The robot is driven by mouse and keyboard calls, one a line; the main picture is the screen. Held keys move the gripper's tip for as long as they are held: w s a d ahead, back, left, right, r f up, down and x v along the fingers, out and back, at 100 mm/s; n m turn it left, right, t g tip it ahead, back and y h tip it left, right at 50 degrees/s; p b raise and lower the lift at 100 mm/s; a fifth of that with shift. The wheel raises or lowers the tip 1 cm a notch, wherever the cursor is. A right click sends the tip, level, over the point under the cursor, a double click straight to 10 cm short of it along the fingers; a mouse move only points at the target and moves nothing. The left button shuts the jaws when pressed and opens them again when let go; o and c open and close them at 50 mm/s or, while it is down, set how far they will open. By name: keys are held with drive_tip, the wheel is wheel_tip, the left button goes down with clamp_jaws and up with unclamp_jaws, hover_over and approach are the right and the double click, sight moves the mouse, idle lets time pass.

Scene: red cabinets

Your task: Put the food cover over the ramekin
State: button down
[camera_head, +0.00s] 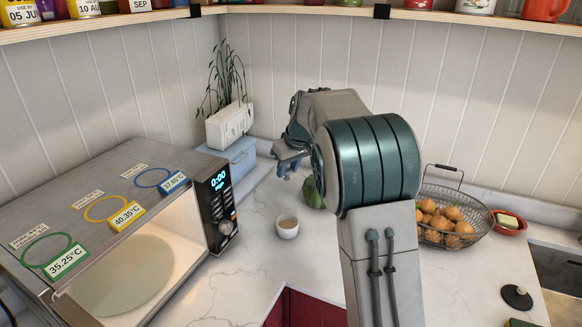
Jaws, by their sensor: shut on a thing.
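The ramekin (287,228) is a small white cup standing upright on the white marble counter, right of the microwave. Its open top shows, with a tan inside. My gripper (284,170) is behind it and above the counter, pointing down, apart from it. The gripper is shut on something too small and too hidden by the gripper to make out. I cannot identify the food cover for sure. A dark round disc with a knob (517,297) lies on the counter at the lower right, far from my gripper.
An open, lit microwave (120,225) fills the left. A green vegetable (313,192) sits near my gripper. A wire basket of onions (448,220) and a red dish (508,222) are at the right. The counter around the ramekin is clear.

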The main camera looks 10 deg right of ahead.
sight(291, 182)
wheel_tip(291, 182, down, 10)
drive_tip(key=b, duration=0.8)
idle(0.3)
drive_tip(key=shift+f+b, duration=1.1)
drive_tip(key=shift+f, duration=0.4)
idle(0.4)
drive_tip(key=c, duration=1)
unclamp_jaws()
drive_tip(key=shift+r, duration=0.15)
drive_tip(key=shift+r+p, duration=2.15)
drive_tip(key=shift+r, duration=0.8)
